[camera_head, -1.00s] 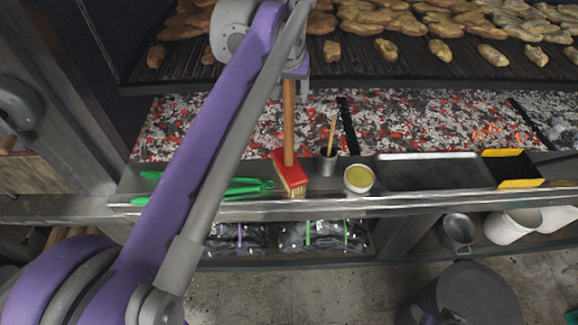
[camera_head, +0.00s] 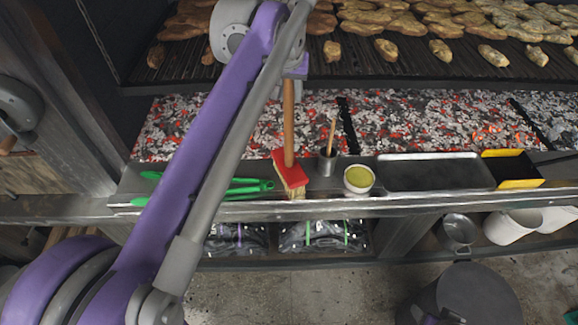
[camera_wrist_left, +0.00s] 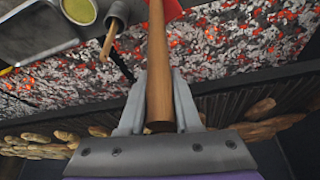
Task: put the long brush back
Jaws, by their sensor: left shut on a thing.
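The long brush has a wooden handle (camera_head: 288,120) and a red head (camera_head: 289,172) with pale bristles. It hangs head down in front of the embers, its bristles at the steel ledge; I cannot tell whether they touch it. My left gripper (camera_head: 294,72) is shut on the upper end of the handle. In the left wrist view the handle (camera_wrist_left: 158,70) runs between the two fingers (camera_wrist_left: 158,105), and the red head (camera_wrist_left: 172,8) is at the top edge. My right gripper is not in view.
Green tongs (camera_head: 250,186) lie left of the brush on the ledge (camera_head: 330,190). A metal cup (camera_head: 327,163) with a small brush and a bowl of yellow sauce (camera_head: 359,179) stand close on its right. A tray (camera_head: 435,172) lies farther right. The grill with food (camera_head: 440,50) is behind.

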